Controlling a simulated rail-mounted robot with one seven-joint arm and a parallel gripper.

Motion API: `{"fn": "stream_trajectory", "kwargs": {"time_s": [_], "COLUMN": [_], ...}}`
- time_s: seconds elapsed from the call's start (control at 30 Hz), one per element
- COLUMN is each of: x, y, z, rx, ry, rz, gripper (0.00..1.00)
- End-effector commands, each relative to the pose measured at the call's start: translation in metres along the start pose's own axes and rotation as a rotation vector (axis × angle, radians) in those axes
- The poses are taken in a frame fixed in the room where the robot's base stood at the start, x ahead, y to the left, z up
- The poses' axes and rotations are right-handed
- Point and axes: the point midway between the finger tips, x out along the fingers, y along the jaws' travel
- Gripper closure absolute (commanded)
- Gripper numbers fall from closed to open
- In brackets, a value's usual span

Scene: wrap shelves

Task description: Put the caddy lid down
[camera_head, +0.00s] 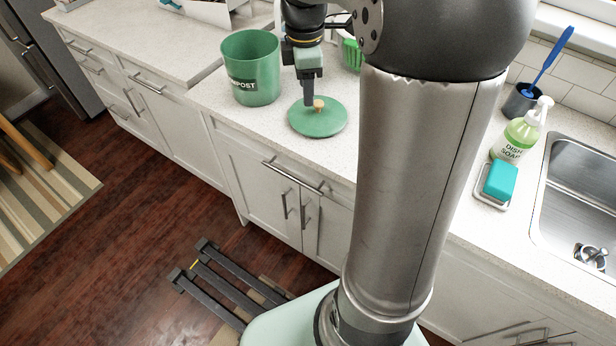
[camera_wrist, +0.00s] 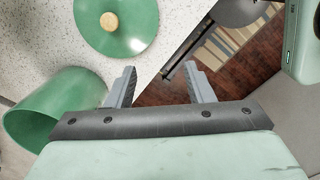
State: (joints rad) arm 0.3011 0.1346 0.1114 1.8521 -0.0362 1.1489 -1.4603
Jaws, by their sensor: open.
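The caddy lid (camera_head: 317,122) is a round green disc with a small wooden knob on top. It lies flat on the countertop, to the right of the green compost caddy (camera_head: 247,82), which stands upright and open. My gripper (camera_head: 311,98) is above the lid, near its knob in the head view. In the wrist view my gripper (camera_wrist: 160,85) has its two fingers spread with nothing between them. There the lid (camera_wrist: 116,20) with its knob is beyond the fingers, apart from them, and the caddy (camera_wrist: 60,105) is at the left.
A green basket (camera_head: 352,54) stands behind my arm. At the right are a dish soap bottle (camera_head: 522,130), a teal sponge (camera_head: 501,180) on a holder, a brush in a dark cup (camera_head: 521,100) and the sink (camera_head: 585,190). The counter's front edge runs close to the lid.

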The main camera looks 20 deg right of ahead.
Motion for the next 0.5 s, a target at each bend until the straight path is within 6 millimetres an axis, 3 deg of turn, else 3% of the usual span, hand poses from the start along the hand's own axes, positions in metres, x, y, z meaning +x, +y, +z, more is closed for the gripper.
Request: {"fn": "stream_trajectory", "kwargs": {"time_s": [0.03,0.1,0.3,0.4,0.5], "x": [0.001,0.007,0.037,0.051,0.060], "y": [-0.032,-0.072,-0.172,-0.203,-0.220], "z": [-0.011,-0.022,-0.033,-0.033,-0.032], "rx": [0.132,0.360,0.928,1.115,1.225], "ry": [-0.003,0.000,0.030,0.042,0.050], "rz": [0.007,0.016,0.023,0.017,0.011], "gripper": [0.52,0.52,0.52,0.52,0.52]}}
